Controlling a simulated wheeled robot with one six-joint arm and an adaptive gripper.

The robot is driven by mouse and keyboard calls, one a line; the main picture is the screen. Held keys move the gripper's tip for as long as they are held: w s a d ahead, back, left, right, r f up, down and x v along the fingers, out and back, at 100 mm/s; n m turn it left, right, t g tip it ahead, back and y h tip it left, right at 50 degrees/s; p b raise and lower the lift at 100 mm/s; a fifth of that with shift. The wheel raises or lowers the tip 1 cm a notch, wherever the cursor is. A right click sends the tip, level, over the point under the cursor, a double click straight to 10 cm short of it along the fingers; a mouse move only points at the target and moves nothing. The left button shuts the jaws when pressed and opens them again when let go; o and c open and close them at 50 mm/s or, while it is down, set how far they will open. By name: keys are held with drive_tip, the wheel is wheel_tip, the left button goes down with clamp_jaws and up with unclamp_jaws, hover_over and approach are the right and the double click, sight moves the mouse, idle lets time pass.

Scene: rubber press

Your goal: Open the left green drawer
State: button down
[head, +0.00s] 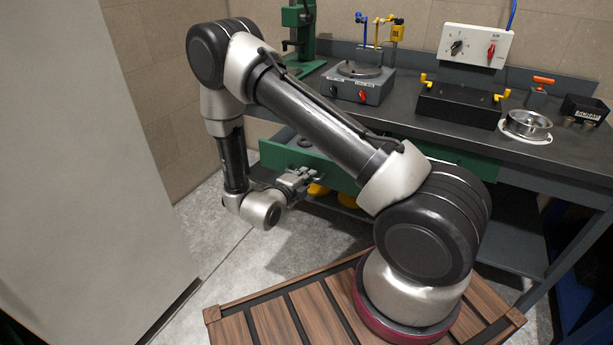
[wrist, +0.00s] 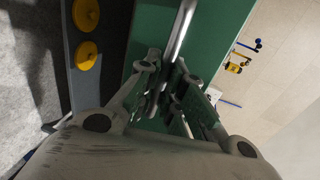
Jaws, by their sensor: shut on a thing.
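The left green drawer (head: 333,172) is under the workbench, left of centre in the head view. Its front stands out from the bench, and part of its inside with a small round thing shows behind the front. My gripper (head: 297,178) is at the drawer front. In the wrist view, the green front (wrist: 222,45) carries a long silver bar handle (wrist: 183,28). My gripper's fingers (wrist: 170,92) are shut on this handle. The fingers hide the part of the bar between them.
The dark workbench (head: 435,126) bears a green press (head: 299,30), a grey hotplate-like device (head: 358,84) and a black box (head: 459,104). Yellow round things (wrist: 87,52) sit on a shelf below the drawer. A pale panel (head: 85,170) stands at left, with bare floor between.

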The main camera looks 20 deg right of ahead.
drive_tip(key=c, duration=1.5)
unclamp_jaws()
drive_tip(key=v, duration=1.2)
drive_tip(key=shift+f, duration=0.1)
